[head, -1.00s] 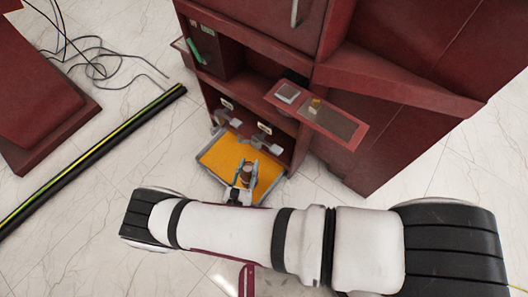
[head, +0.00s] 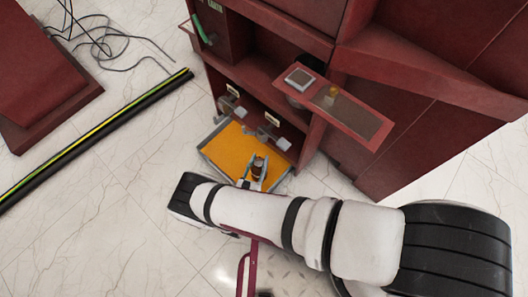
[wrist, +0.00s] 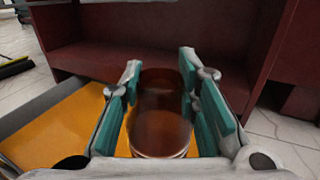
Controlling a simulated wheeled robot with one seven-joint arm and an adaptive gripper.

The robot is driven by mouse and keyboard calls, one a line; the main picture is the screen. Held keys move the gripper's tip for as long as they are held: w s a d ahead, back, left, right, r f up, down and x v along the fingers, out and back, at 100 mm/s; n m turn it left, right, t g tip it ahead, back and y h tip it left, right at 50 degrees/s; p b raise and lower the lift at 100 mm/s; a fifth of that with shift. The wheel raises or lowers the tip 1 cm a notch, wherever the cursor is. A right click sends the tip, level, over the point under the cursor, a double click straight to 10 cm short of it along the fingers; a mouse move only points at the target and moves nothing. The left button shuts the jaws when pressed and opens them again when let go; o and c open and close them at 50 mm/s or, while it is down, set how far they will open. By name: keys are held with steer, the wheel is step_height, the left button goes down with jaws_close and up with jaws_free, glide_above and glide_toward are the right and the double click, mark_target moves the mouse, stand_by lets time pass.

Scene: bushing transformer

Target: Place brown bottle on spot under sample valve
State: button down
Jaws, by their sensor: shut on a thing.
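The brown bottle (wrist: 160,115) is between the teal-padded fingers of my gripper (wrist: 165,100), which is shut on it. In the head view the bottle (head: 258,168) and my gripper (head: 256,178) are over the right part of an orange-floored tray (head: 226,146) at the foot of the red cabinet. I cannot tell whether the bottle touches the tray. Two grey valves with pale labels, the left valve (head: 238,112) and the right valve (head: 282,143), stick out of the cabinet front above the tray. The wrist view does not show the valves.
The red cabinet (head: 420,110) stands behind and right of the tray. An open flap (head: 345,113) juts out above the tray's right side, with a small grey box on it. A black and yellow floor strip (head: 95,140) and loose cables (head: 95,38) lie left. Floor between is clear.

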steer(key=f+b+x, duration=0.1)
steer(key=b+x, duration=0.1)
steer(key=x, duration=0.4)
stand_by(0.4)
steer(key=c, duration=1.2)
jaws_free()
steer(key=shift+f, duration=0.15)
steer(key=p+v, duration=0.2)
steer(key=v, duration=1)
steer(key=shift+p, duration=0.4)
